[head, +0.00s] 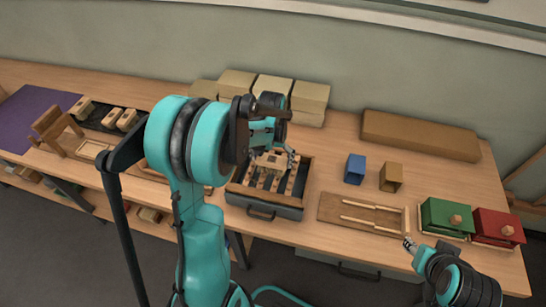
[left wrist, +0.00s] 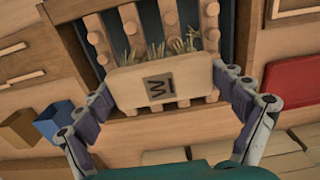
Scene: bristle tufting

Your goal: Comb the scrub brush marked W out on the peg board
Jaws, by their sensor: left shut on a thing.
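The scrub brush marked W (left wrist: 160,84) is a pale wooden block with a dark W label, and straw-coloured bristle tufts stick out along its far edge. My left gripper (left wrist: 163,95) is shut on it, one finger at each end. In the head view the brush (head: 271,162) is over the peg board (head: 262,181), wooden strips with round pegs in a dark tray. In the left wrist view the tufts are close among the pegs (left wrist: 96,38); I cannot tell whether they touch. My right gripper (head: 409,243) is at the table's front edge, apart from the brush; its jaws are unclear.
A wooden frame (head: 362,214), green box (head: 446,216) and red box (head: 497,227) lie further right. Cartons (head: 273,90) stand behind. Other brush blocks (head: 104,115) sit at the left.

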